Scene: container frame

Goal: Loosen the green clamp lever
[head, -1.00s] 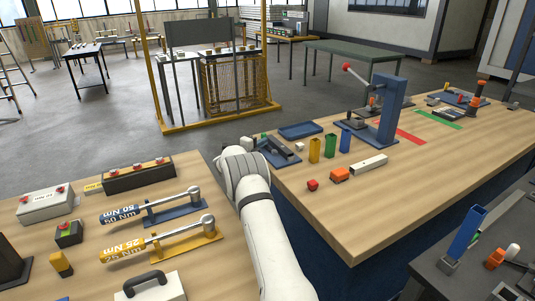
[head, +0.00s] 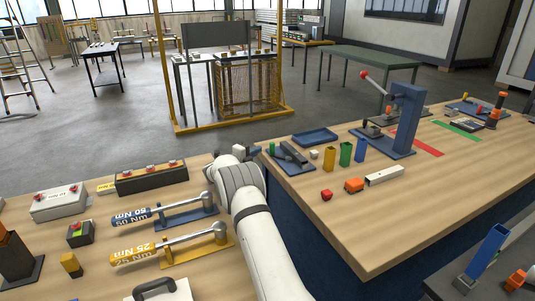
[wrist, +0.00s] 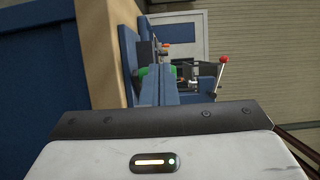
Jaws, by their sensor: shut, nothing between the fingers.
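A small green piece (head: 272,148), which looks like the clamp lever, stands at the left end of a dark clamp fixture on a blue base plate (head: 300,166), near the left edge of the right-hand bench. In the wrist view a green part (wrist: 142,73) shows beside blue surfaces; I cannot tell surely that it is the lever. My gripper's white and dark body (wrist: 160,122) fills the bottom of the wrist view. It is shut and empty, its fingertips not distinct. In the head view my white arm reaches up to just left of the fixture, apart from it.
Yellow, green and blue upright blocks (head: 345,153), a blue tray (head: 315,136) and a blue press (head: 405,120) with a red-knobbed lever stand on the right bench. The left bench holds torque wrenches (head: 165,217) and button boxes (head: 60,202). A gap separates the benches.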

